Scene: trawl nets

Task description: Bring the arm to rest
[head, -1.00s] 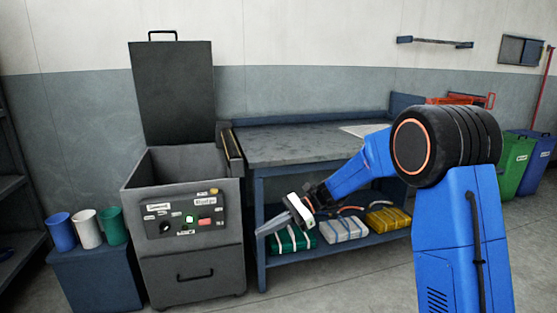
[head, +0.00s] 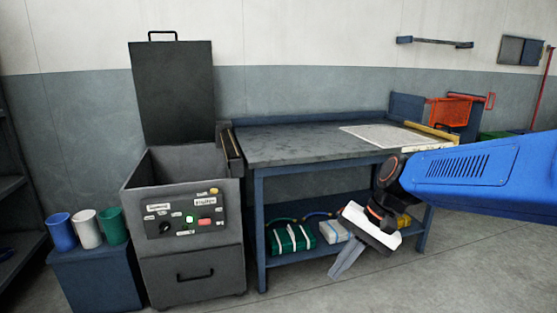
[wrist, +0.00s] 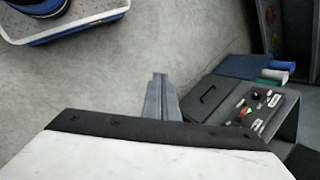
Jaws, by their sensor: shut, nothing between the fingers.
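My gripper (head: 346,262) hangs at the end of my blue arm in the head view, in front of the lower shelf of the blue workbench. Its grey fingers point down and to the left, together and empty. In the wrist view the closed fingers (wrist: 160,98) show above the white and black gripper body, over bare floor. The gripper touches nothing that I can see. It hides part of the bundles on the shelf.
A grey machine (head: 188,222) with its lid up stands left of the workbench (head: 290,150). Blue, white and green cups (head: 87,229) stand on a blue box. Green (head: 291,238) and white bundles lie on the lower shelf. A white board (head: 385,137) lies on the bench top. The floor in front is clear.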

